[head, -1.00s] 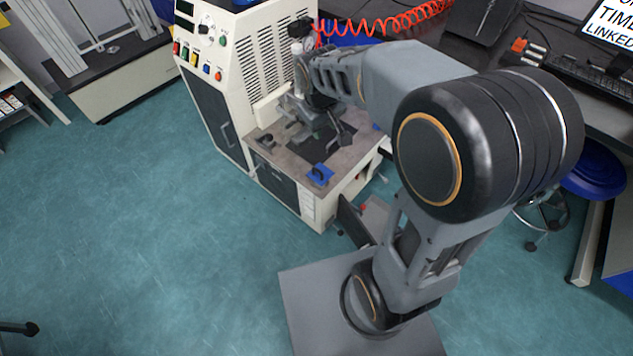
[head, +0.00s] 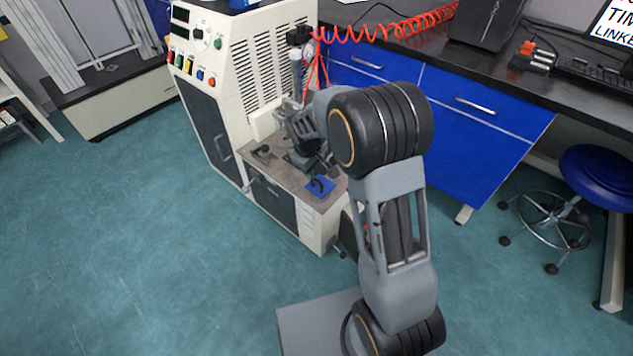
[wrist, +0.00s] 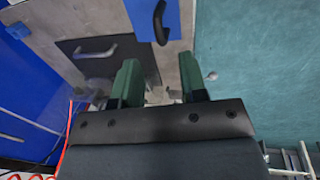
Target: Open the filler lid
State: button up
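The cream machine (head: 240,60) has a grey-brown worktop (head: 270,172). A blue plate with a black curved handle (head: 320,187) lies near the worktop's front edge; it also shows at the top of the wrist view (wrist: 153,28). Beside it in the wrist view is a flat dark plate (wrist: 75,52) with a grey bar handle (wrist: 97,52). I cannot tell which plate is the filler lid. My gripper (wrist: 162,86) is over the worktop, its two green fingers apart with nothing between them.
A second dark handle (head: 262,152) stands on the worktop's left side. Blue drawers (head: 470,110) under a black bench stand to the right, with a blue stool (head: 600,175). The floor at left is clear.

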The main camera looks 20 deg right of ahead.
aim_at(317, 180)
jog(key=shift+w+d+f+b, duration=0.15)
jog(key=shift+f+b, duration=0.1)
jog(key=shift+f, duration=0.8)
jog(key=shift+w+d+f+b, duration=0.1)
jog(key=shift+d+f+b, duration=0.15)
jog(key=shift+f, duration=0.75)
jog(key=shift+w+d+f+b, duration=0.1)
jog(key=shift+f+b, duration=0.2)
jog(key=shift+f, duration=0.75)
jog(key=shift+c, duration=0.5)
grip_shut()
